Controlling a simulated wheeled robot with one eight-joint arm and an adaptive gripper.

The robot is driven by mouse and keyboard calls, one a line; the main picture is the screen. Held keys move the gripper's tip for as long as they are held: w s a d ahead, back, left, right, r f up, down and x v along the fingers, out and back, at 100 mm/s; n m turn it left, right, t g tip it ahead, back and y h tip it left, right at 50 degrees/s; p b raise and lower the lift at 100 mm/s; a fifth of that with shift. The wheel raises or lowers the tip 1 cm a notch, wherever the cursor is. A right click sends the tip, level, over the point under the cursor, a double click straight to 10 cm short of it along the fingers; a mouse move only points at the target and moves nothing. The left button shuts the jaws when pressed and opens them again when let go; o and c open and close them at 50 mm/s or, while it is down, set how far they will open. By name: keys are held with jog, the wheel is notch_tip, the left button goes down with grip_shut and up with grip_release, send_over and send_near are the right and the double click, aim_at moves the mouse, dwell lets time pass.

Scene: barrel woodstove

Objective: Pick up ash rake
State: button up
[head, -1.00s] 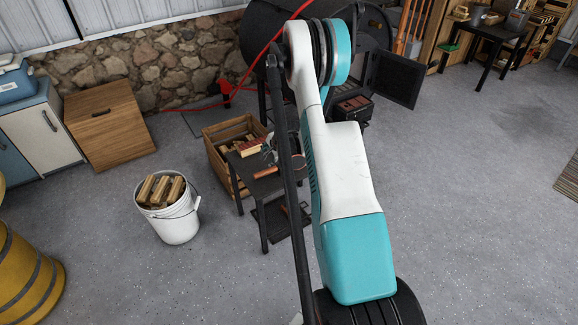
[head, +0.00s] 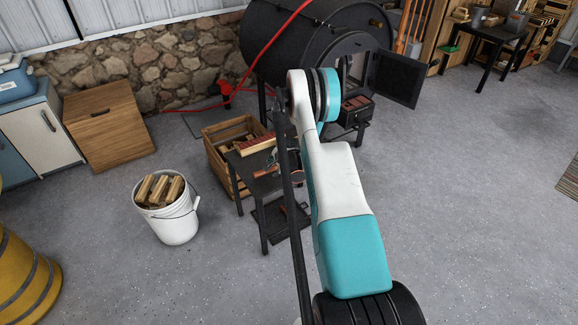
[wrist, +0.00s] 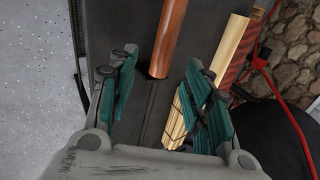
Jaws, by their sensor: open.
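A reddish-brown round handle (wrist: 168,38) lies on the dark table in the wrist view, and its near end shows between my fingers. It looks like the orange-brown handle (head: 266,173) on the small black table (head: 247,187) in the head view. I cannot tell for sure that it belongs to the ash rake; no rake head is visible. My gripper (wrist: 160,68) is open, with a teal-padded finger on each side of the handle's line and nothing held. In the head view my arm hides most of my gripper.
Pale wooden sticks (wrist: 180,125) and a pale handle (wrist: 232,45) lie by my right finger. A wooden crate (head: 216,160), a white bucket (head: 176,226) and the black barrel stove (head: 330,45) stand around. Floor at right is clear.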

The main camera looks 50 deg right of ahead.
aim_at(273, 168)
jog(key=b+x, duration=0.2)
jog(key=x, duration=0.3)
jog(key=shift+d+b, duration=0.1)
jog(key=shift+b, duration=0.2)
grip_shut()
